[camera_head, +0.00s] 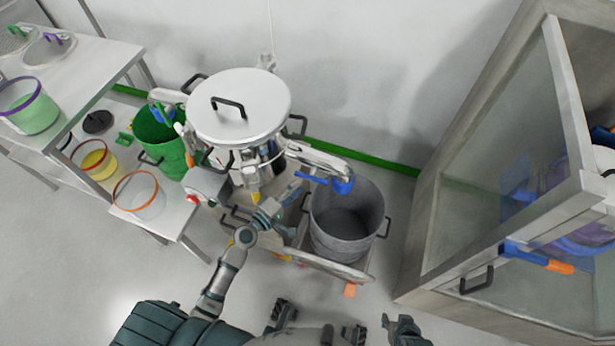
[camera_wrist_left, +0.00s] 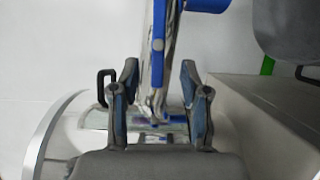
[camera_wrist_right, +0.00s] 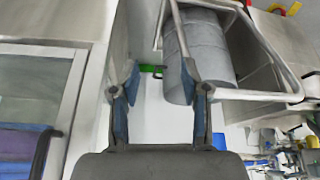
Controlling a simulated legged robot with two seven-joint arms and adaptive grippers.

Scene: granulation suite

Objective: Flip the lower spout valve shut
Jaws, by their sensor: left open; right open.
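The lower spout (camera_head: 318,160) slopes down to the right from the steel vessel (camera_head: 240,105) and ends in a blue outlet (camera_head: 343,185) over a grey drum. A blue valve lever (camera_head: 311,178) lies along the spout's near side. My left gripper (camera_head: 290,192) is open just below and left of the lever. In the left wrist view, a blue lever (camera_wrist_left: 158,30) stands upright between and beyond the open fingertips (camera_wrist_left: 160,80). I cannot tell whether a finger touches it. My right gripper (camera_head: 397,322) is open and empty, low in the head view; its open fingers show in the right wrist view (camera_wrist_right: 160,80).
The grey drum (camera_head: 362,240) stands on a trolley right of the vessel. A glass-fronted cabinet (camera_head: 490,150) takes up the right side. A small table (camera_head: 165,222) with tubs and a green bin (camera_head: 160,155) are on the left. The floor in front is open.

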